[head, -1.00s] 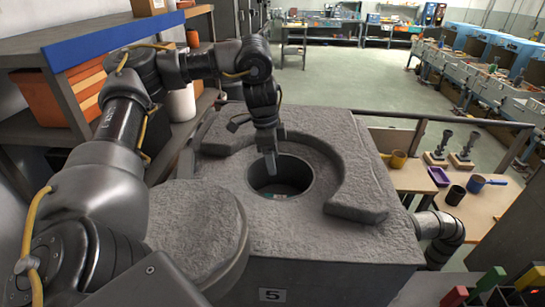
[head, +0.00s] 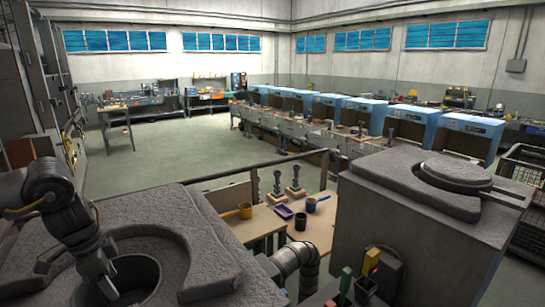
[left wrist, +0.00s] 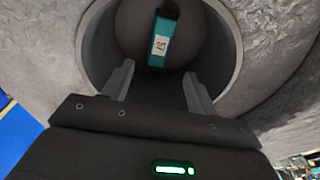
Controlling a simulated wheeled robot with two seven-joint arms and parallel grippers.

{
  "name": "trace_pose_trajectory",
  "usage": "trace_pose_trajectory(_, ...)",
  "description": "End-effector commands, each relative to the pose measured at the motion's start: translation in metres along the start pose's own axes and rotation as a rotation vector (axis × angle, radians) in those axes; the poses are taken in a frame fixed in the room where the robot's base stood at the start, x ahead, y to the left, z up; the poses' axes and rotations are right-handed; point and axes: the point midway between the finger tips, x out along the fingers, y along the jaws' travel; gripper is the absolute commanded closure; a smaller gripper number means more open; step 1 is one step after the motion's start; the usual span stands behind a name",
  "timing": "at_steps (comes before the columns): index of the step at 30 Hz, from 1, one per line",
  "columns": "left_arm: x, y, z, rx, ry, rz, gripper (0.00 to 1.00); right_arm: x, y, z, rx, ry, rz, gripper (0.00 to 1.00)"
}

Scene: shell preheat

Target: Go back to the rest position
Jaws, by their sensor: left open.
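My left gripper (head: 108,285) is at the round opening (head: 150,272) of the grey, rough-topped block (head: 190,235) at the lower left of the head view. In the left wrist view my left gripper (left wrist: 159,88) is open, its two fingers apart at the opening's mouth with nothing between them. A teal piece with a white numbered label (left wrist: 161,45) lies deeper inside the dark opening, beyond the fingertips. My right arm (head: 295,262) shows as a grey bent link at the lower middle; its gripper is not seen.
A second grey block (head: 420,225) with a round lid (head: 455,172) stands at right. A rail (head: 240,176) runs behind the left block. Open floor lies beyond.

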Motion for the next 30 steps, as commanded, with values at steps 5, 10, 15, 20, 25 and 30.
trace_pose_trajectory(5,0.03,0.001,0.001,-0.002,-0.002,0.004,0.42,0.0,0.0,0.0,0.0,0.0,-0.001,0.64)
trace_pose_trajectory(10,0.056,0.001,0.001,-0.001,-0.001,0.004,0.42,0.001,-0.001,0.0,0.0,0.0,-0.001,0.64)
trace_pose_trajectory(15,0.076,0.001,0.001,-0.002,-0.001,0.003,0.42,0.001,-0.002,0.0,0.001,0.0,-0.002,0.64)
trace_pose_trajectory(20,0.09,0.001,0.002,-0.001,-0.001,0.002,0.42,0.003,-0.002,0.0,0.001,0.0,-0.002,0.64)
trace_pose_trajectory(25,0.095,0.0,0.002,-0.001,0.0,0.0,0.42,0.004,-0.002,0.0,0.001,0.0,-0.002,0.64)
trace_pose_trajectory(30,0.095,0.0,0.002,-0.001,0.0,0.0,0.42,0.004,-0.002,0.0,0.001,0.0,-0.002,0.64)
